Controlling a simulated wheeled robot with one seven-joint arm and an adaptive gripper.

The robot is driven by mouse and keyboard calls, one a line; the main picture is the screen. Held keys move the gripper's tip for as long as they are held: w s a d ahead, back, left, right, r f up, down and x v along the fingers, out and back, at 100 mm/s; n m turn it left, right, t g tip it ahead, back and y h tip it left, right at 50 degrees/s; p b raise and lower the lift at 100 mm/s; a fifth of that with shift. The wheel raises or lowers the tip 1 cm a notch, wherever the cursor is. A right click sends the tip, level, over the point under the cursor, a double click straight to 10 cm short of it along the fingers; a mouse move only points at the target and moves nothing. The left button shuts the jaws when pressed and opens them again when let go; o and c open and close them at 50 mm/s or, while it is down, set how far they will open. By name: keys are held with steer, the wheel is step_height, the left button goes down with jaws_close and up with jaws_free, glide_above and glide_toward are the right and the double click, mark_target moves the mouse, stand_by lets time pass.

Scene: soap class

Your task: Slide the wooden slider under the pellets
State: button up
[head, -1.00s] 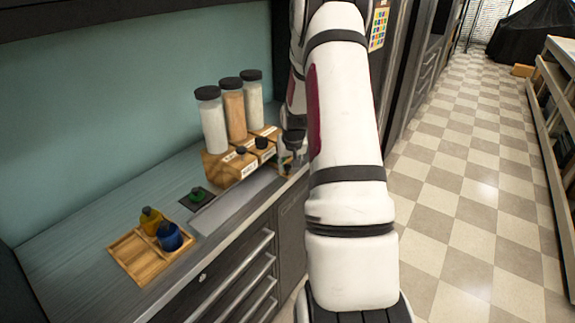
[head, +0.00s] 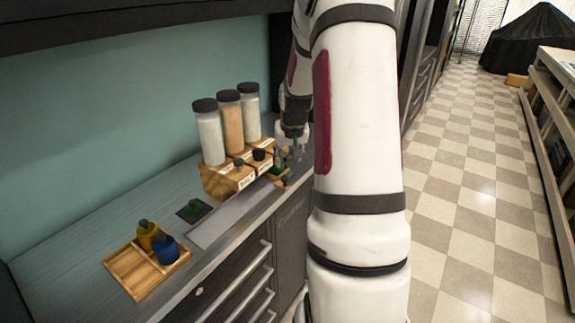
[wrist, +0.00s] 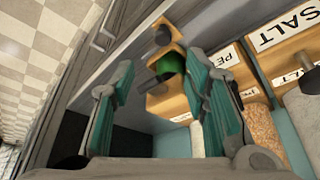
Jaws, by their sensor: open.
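The wooden slider (wrist: 180,42) sticks out beside the dispenser's PE-lettered label in the wrist view. It has a dark round knob at its outer end and a green bottle (wrist: 172,66) on it. Its end also shows in the head view (head: 284,181), by the right end of the wooden dispenser (head: 214,181). My gripper (wrist: 150,82) is open, its two teal-padded fingers on either side of the slider and bottle. I cannot tell whether they touch either. The pellet container is only partly visible in the wrist view.
Three tall black-lidded jars (head: 229,121) stand on the dispenser. A wooden tray (head: 122,268) with a yellow bottle (head: 147,236) and a blue bottle (head: 165,250) sits at the front left. A dark mat (head: 194,211) with a green top lies between.

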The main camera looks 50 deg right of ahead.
steer(key=shift+s+a+r, duration=0.15)
steer(key=shift+s+r, duration=0.05)
steer(key=shift+r, duration=0.3)
steer(key=shift+p+v, duration=1.1)
steer(key=shift+v, duration=1)
steer(key=p+v, duration=0.1)
steer(key=v, duration=0.1)
steer(key=p+v, duration=0.1)
steer(key=v, duration=0.2)
steer(key=shift+s+a+r+p, duration=0.1)
steer(key=shift+s+a+p, duration=0.05)
steer(key=shift+s+p, duration=0.25)
